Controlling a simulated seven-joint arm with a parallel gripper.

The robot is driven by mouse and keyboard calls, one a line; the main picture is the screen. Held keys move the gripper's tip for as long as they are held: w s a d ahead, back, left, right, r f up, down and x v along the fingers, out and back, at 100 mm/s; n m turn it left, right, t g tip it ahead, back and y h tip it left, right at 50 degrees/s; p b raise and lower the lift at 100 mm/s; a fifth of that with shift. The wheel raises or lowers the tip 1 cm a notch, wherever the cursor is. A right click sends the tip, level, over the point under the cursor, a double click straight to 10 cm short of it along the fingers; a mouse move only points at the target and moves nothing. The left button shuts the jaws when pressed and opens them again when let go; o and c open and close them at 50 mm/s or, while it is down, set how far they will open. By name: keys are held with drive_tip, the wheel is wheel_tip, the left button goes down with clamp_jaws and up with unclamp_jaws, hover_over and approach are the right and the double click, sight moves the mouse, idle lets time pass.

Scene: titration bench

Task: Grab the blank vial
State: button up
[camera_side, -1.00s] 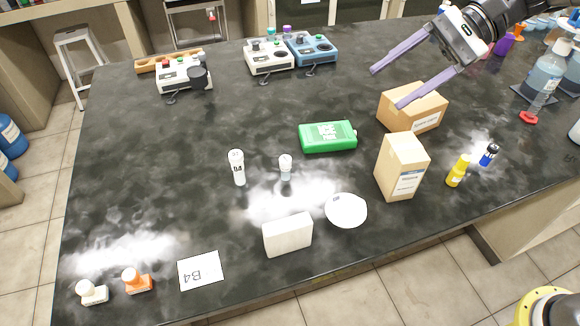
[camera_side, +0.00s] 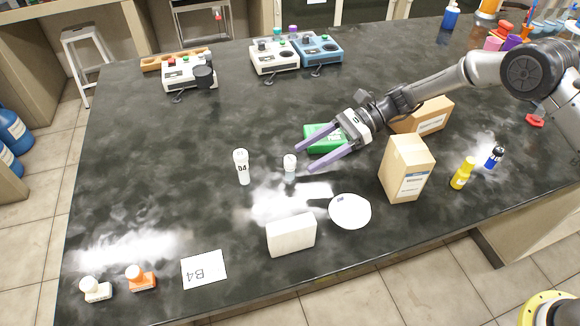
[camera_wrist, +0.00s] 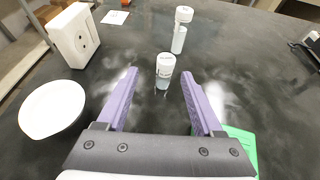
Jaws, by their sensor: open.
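A small clear vial with a white cap (camera_side: 290,168) stands upright on the dark bench; it also shows in the wrist view (camera_wrist: 165,71), ahead of and between my fingertips. Its lettering is too small to read for sure. My gripper (camera_side: 304,159) is open and empty, its purple fingers pointing at this vial from the right in the side view. I cannot tell whether the tips reach around it. A taller white-capped vial marked like "04" (camera_side: 242,167) stands to its left, and behind it in the wrist view (camera_wrist: 181,30).
A green box (camera_side: 318,136) lies partly hidden behind my fingers. A white block (camera_side: 291,235), a round white dish (camera_side: 350,211) and a cardboard box (camera_side: 406,168) stand nearby. A card marked B4 (camera_side: 204,269) lies at the front left. The bench left of the taller vial is clear.

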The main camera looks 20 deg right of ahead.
sight(278, 182)
drive_tip(key=x, duration=0.3)
drive_tip(key=shift+a+f, duration=0.15)
drive_tip(key=shift+a, duration=0.1)
drive_tip(key=shift+w+x, duration=0.2)
drive_tip(key=shift+x, duration=1.1)
drive_tip(key=shift+w+x, duration=0.25)
drive_tip(key=shift+x, duration=1)
clamp_jaws()
